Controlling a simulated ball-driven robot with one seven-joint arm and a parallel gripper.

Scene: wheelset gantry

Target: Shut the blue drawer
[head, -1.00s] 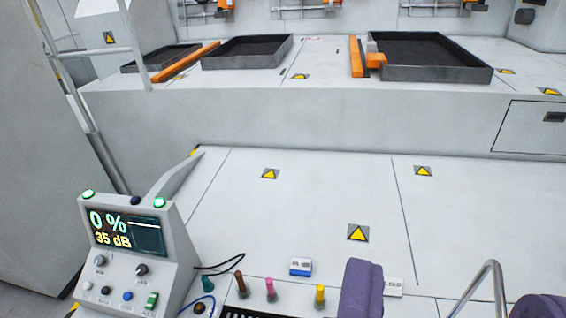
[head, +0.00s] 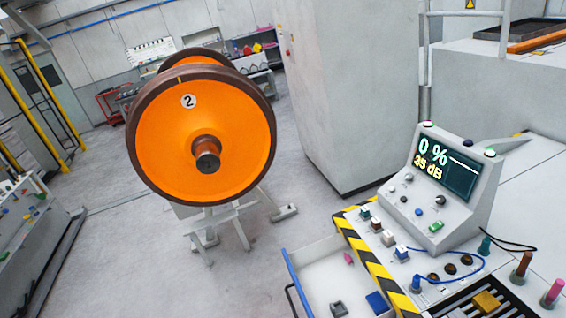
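The drawer (head: 322,274) with a blue front edge stands open at the bottom middle of the head view. It sticks out to the left from under the black-and-yellow striped edge of the bench. A dark handle (head: 290,298) shows on its front. Inside lie a small pink piece (head: 348,258), a grey piece (head: 338,308) and a blue block (head: 377,302). The lower end of the drawer is cut off by the frame. My gripper is not in this view, so its place relative to the drawer cannot be told.
A console (head: 450,190) reading 0 % and 35 dB stands on the bench right of the drawer. A large orange wheelset (head: 165,150) on a stand is behind and left. A tall grey cabinet (head: 350,90) stands behind. Grey floor (head: 130,260) is free left of the drawer.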

